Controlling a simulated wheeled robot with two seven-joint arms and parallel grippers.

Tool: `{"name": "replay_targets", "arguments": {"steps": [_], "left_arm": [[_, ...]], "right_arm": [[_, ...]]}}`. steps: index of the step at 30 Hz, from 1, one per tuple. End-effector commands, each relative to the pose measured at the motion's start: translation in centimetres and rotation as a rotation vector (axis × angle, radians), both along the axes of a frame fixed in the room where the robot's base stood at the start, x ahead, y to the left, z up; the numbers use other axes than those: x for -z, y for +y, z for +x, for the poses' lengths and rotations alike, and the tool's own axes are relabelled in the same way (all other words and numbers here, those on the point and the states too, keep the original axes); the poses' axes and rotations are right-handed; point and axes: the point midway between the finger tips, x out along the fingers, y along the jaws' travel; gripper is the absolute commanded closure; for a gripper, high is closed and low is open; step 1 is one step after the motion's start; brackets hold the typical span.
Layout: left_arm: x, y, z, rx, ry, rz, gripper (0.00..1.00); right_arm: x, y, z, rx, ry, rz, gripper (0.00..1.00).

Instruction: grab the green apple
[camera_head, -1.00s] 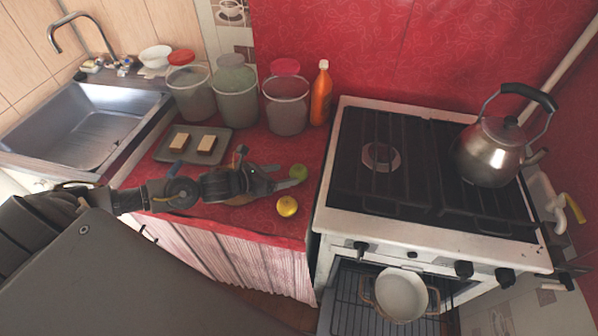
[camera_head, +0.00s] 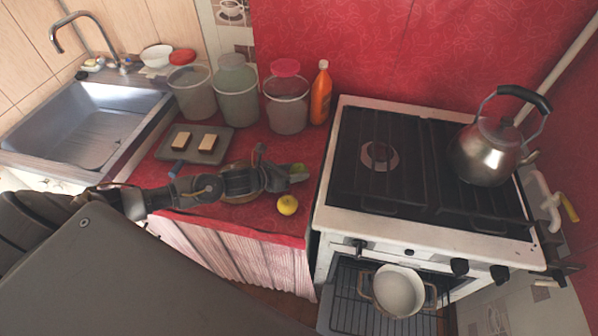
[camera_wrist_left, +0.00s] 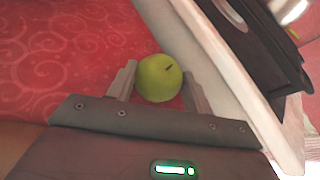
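The green apple (camera_head: 298,169) lies on the red counter near the stove's left edge, partly hidden by my left gripper (camera_head: 294,175) in the head view. In the left wrist view the apple (camera_wrist_left: 159,79) sits between the two fingers of my left gripper (camera_wrist_left: 160,85). The fingers stand apart on either side of it, with a narrow gap showing near the tips. My right gripper is in neither view.
A yellow fruit (camera_head: 288,205) lies just in front of my left gripper. A brown round item (camera_head: 240,197) is partly hidden under it. A tray (camera_head: 218,154) with two pale blocks, several canisters and an orange bottle (camera_head: 321,95) stand behind. The stove (camera_head: 332,200) borders the right.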

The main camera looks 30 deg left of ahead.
Motion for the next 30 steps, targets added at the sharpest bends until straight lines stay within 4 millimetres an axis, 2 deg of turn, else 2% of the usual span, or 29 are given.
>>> {"name": "replay_targets", "arguments": {"steps": [1, 5, 13, 17, 22, 26, 30], "left_arm": [[0.0, 0.0, 0.0, 0.000, 0.000, 0.000, 0.58], [0.0, 0.0, 0.0, 0.000, -0.001, 0.000, 0.73], [-0.2, 0.0, 0.0, 0.000, -0.001, 0.000, 0.74], [-1.0, 0.0, 0.0, 0.001, -0.002, 0.000, 0.74], [-3.4, 0.1, 0.0, 0.002, -0.006, 0.002, 0.74], [-5.3, -0.8, -1.9, 0.004, -0.002, 0.001, 0.74], [-8.1, -1.8, -4.0, 0.005, -0.004, 0.001, 0.74]], "right_arm": [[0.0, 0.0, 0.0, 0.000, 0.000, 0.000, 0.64], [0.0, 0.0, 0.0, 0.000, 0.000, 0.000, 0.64], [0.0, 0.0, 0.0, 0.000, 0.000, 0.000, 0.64], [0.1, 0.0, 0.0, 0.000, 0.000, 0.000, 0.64], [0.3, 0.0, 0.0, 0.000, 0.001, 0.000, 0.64], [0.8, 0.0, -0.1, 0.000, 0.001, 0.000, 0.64], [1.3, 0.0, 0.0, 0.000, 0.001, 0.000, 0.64]]}}
